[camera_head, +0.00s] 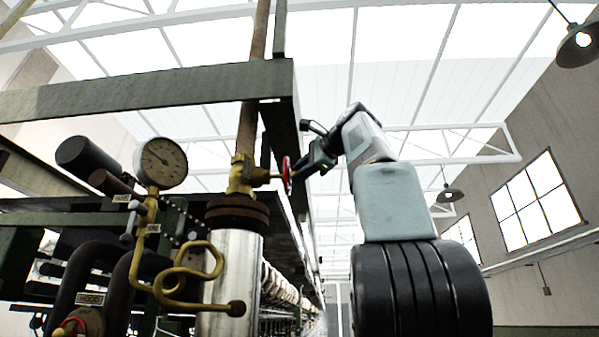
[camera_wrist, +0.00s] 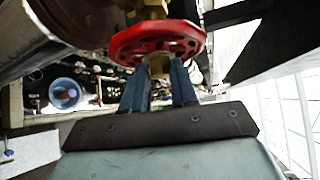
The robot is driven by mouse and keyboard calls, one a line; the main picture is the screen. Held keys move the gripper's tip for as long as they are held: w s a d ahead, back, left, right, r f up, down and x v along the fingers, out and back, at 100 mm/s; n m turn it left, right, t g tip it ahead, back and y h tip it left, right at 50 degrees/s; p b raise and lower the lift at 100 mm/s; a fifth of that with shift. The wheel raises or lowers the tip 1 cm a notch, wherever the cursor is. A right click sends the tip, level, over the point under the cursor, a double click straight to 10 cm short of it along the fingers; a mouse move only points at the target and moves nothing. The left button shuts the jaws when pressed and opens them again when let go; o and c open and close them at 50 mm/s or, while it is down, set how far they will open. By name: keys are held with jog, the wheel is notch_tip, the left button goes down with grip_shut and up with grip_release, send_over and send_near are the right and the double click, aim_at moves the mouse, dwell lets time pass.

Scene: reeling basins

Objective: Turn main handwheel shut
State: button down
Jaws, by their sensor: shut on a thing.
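The red handwheel (camera_head: 287,175) sits on a brass valve (camera_head: 243,176) on the vertical pipe, seen nearly edge-on in the head view. In the wrist view the handwheel (camera_wrist: 157,43) fills the top middle, with holes through its red face. My gripper (camera_head: 299,170) reaches it from the right. In the wrist view my gripper's two blue fingers (camera_wrist: 159,74) are shut on the handwheel at its near side, around a brass-coloured hub part. The exact contact of the fingertips is partly hidden by the wheel.
A pressure gauge (camera_head: 161,162) with a looped brass tube stands left of the valve. A green beam (camera_head: 150,90) crosses above, and a dark post (camera_head: 279,125) stands close behind the wheel. A second red wheel (camera_head: 72,328) is at lower left. The right side is open.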

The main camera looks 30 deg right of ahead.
jog(key=shift+w+d+f+m+g, duration=0.15)
jog(key=shift+m+g, duration=0.15)
jog(key=shift+g, duration=0.2)
dwell(0.4)
jog(key=c, duration=1.1)
grip_release()
jog(key=shift+w, duration=0.1)
jog(key=shift+o, duration=1.1)
jog(key=v, duration=0.7)
jog(key=shift+s, duration=0.3)
